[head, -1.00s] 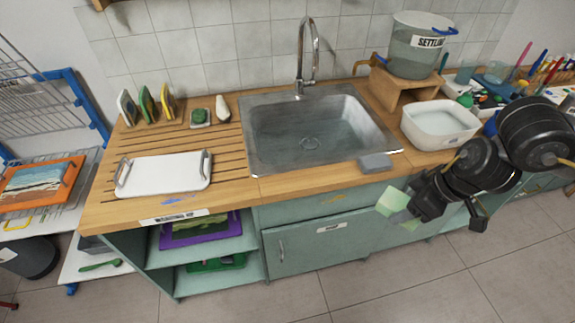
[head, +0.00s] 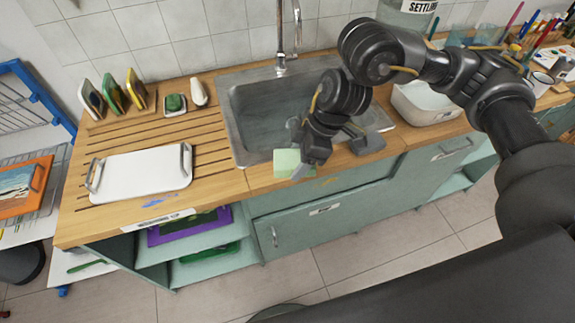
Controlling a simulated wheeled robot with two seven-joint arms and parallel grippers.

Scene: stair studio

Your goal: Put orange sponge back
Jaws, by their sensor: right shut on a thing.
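My right gripper (head: 304,166) is shut on a pale green block (head: 287,162), which looks like a sponge. It holds the block over the counter's front edge, just in front of the sink; I cannot tell the exact height. No clearly orange sponge shows. Three upright sponges or pads stand in a rack at the back left of the counter: a whitish one (head: 92,99), a green one (head: 113,94) and a yellow one (head: 136,89). My left gripper is not in view.
The sink (head: 240,135) lies behind my right gripper. A white tray (head: 140,172) sits on the slatted drainboard. A green scrubber (head: 175,102) and a white bottle-like object (head: 198,92) stand near the rack. A white basin (head: 425,105) is right of the sink.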

